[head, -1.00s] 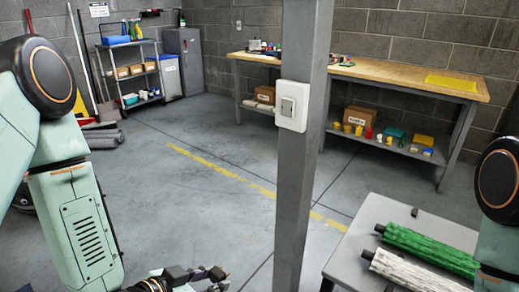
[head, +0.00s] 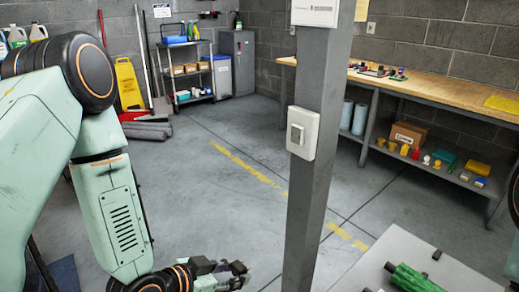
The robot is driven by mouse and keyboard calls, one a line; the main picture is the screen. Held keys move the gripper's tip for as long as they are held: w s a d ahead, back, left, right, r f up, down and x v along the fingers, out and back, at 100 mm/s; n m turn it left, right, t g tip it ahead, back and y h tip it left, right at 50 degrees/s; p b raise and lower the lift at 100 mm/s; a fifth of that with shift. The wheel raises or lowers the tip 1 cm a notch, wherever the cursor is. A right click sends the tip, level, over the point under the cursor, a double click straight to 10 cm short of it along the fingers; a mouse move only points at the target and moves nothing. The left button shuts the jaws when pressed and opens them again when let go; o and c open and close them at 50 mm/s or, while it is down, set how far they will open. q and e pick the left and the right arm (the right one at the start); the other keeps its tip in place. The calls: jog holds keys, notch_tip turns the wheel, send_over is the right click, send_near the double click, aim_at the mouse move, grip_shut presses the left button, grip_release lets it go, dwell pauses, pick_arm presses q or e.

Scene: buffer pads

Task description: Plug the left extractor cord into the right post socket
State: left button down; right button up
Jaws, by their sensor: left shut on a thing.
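A grey post (head: 305,210) stands upright in the middle of the head view. A white plate with a grey rocker (head: 302,133) is on it. Higher up is a white box (head: 315,12), cut off by the top edge; no socket opening can be made out. My left gripper (head: 236,274) is at the bottom, left of the post and apart from it. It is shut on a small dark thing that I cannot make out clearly. No extractor cord can be made out. My right gripper is out of view.
A wooden workbench (head: 430,90) lines the back wall. A shelf rack (head: 187,75) and yellow sign (head: 130,85) are at back left. Floor between is clear.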

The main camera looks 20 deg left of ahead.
pick_arm(q)
jog(key=w+d+r+p, duration=0.1)
jog(key=w+r+p, duration=0.3)
jog(key=r+p, duration=0.45)
jog(key=w+r+p, duration=0.3)
jog(key=r+p, duration=0.5)
jog(key=p, duration=0.1)
jog(key=w+d+r+p, duration=0.1)
jog(key=w+r+p, duration=0.3)
jog(key=r+p, duration=0.45)
jog(key=h+b, duration=0.1)
jog(key=b, duration=0.1)
send_near(295, 141)
jog(key=shift+m, duration=0.3)
jog(key=x, duration=0.5)
jog(key=shift+s+f, duration=0.15)
jog(key=shift+f, duration=0.1)
jog(key=shift+w+d, duration=0.3)
jog(key=shift+w, duration=0.25)
dwell(0.5)
jog(key=c, duration=0.9)
grip_release()
jog(key=shift+o, duration=0.2)
